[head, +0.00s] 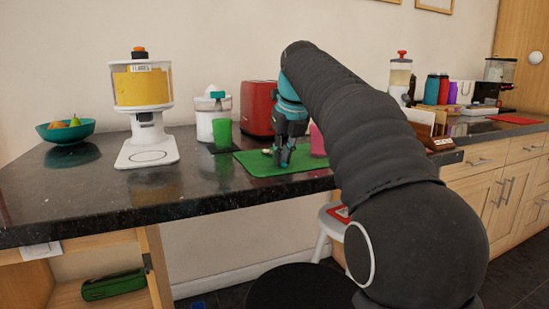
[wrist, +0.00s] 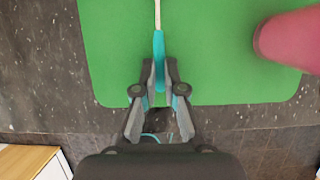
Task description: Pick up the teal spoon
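The teal spoon (wrist: 158,48) has a teal handle and a pale shaft running out of the top of the wrist view. In the head view, only its pale end (head: 267,151) shows by the gripper; the rest is hidden. My gripper (head: 281,163) points down at the green mat. In the wrist view, the fingertips (wrist: 159,66) sit close on both sides of the teal handle and appear shut on it. The spoon is at or very near the mat's surface.
The green mat (head: 262,166) lies near the counter's front edge. A pink cup (wrist: 290,38) stands right of the gripper. A green cup (head: 222,133) and red toaster (head: 258,108) stand behind. The dark counter (head: 90,188) is clear at front left.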

